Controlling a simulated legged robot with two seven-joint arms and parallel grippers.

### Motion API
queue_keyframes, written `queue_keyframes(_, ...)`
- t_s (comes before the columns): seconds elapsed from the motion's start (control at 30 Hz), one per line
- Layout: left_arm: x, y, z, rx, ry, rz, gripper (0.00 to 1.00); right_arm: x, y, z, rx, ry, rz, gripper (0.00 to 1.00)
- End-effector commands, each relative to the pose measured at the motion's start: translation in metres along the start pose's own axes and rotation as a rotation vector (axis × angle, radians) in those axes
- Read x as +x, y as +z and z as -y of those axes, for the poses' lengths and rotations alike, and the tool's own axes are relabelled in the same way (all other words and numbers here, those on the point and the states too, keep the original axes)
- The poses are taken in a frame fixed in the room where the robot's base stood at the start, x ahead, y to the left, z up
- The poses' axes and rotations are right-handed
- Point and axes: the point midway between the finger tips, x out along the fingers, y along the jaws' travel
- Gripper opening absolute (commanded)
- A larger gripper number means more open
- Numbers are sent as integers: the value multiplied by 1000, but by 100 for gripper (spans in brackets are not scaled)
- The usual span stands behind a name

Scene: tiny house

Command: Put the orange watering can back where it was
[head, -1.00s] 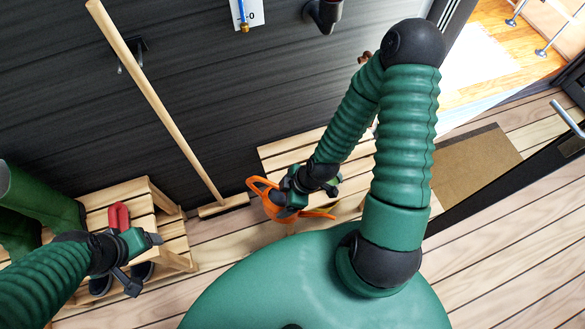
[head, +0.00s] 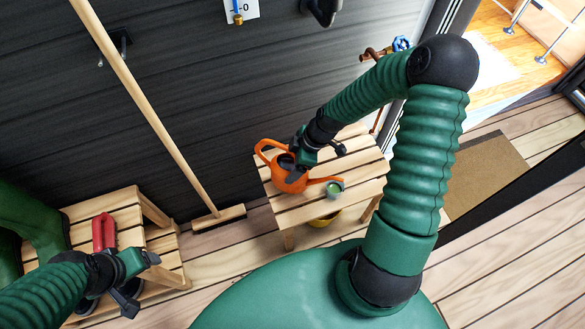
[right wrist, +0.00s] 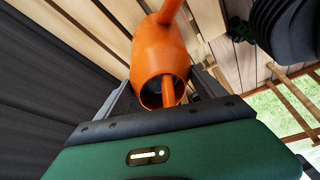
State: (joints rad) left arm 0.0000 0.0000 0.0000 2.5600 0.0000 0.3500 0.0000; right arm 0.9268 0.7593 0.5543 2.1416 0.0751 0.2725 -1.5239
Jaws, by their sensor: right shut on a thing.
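The orange watering can (head: 290,181) is at the left end of a slatted wooden bench (head: 350,186) in the head view, its handle to the left and its spout to the right. My right gripper (head: 297,167) is shut on it. In the right wrist view the can's body (right wrist: 160,52) sits between the two fingers (right wrist: 165,85). I cannot tell whether the can touches the slats or hangs just above them. My left gripper (head: 143,279) is empty, its fingers apart, beside a wooden shoe rack (head: 155,211) at the left.
A small green-topped round item (head: 334,188) is by the spout. A yellow bowl (head: 325,219) is under the bench. A broom (head: 150,115) leans on the dark wall. A pipe with a blue tap (head: 400,44) is behind the bench.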

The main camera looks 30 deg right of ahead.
Motion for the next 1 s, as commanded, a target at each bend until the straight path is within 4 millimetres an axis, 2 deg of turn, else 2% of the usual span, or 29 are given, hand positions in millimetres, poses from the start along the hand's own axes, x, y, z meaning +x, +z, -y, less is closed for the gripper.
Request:
queue_keyframes(0.13, 5, 1, 0, 0, 0, 0, 72, 4, 3, -8, 0, 0, 0, 7)
queue_keyframes(0.33, 22, 5, 0, 0, 0, 0, 72, 32, 14, -8, 0, -1, 0, 7)
queue_keyframes(0.63, 21, 5, 0, 0, 0, 0, 72, 33, 15, -8, -1, 0, 1, 7)
queue_keyframes(0.67, 21, 5, 0, 0, 0, 0, 72, 33, 15, -7, 0, -1, 1, 83)
queue_keyframes(0.8, 21, 5, 0, 0, 0, 0, 72, 33, 15, -7, 0, -1, 1, 100)
queue_keyframes(1.0, 20, 5, 0, 0, 0, 0, 72, 32, 15, -8, 0, 0, 1, 100)
